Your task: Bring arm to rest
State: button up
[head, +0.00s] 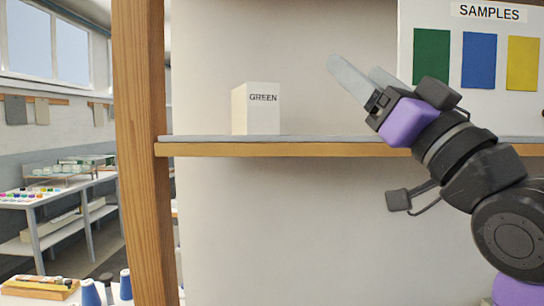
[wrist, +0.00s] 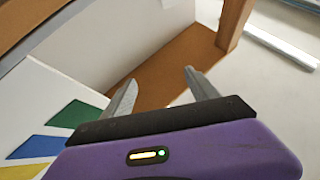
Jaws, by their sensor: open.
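My gripper (head: 366,78) is raised in front of the wall, above the shelf and left of the samples board, in the head view. Its grey fingers point up and to the left. In the wrist view my gripper (wrist: 160,90) shows two fingers spread apart with nothing between them. A white box (head: 257,110) marked GREEN stands upright on the shelf (head: 330,142), to the left of my gripper and apart from it.
A wooden post (head: 141,150) rises left of the shelf. The samples board (head: 484,60) with green, blue and yellow patches is behind my arm. Blue cones (head: 91,292) and a wooden tray (head: 38,289) sit at lower left. A far table (head: 50,190) holds small colored items.

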jog(key=s+d+f+m+t+h, duration=0.1)
jog(key=s+d+f+m+h, duration=0.25)
jog(key=f, duration=0.75)
jog(key=s+d+f+m+h, duration=0.2)
jog(key=f+h, duration=0.3)
jog(key=f, duration=0.6)
jog(key=s+d+f+m+t+h, duration=0.1)
jog(key=s+d+f+m+h, duration=0.2)
jog(key=f, duration=0.7)
jog(key=s+f+n+g, duration=0.2)
jog(key=s+f+g, duration=0.2)
jog(key=s+f, duration=0.9)
jog(key=s+a+f+n+g, duration=0.1)
jog(key=s+f+g, duration=0.4)
jog(key=s+f, duration=0.8)
jog(key=s, duration=0.5)
jog(key=shift+s+a+f+n+g, duration=0.15)
jog(key=shift+f+n+g, duration=0.15)
jog(key=shift+f+n, duration=0.05)
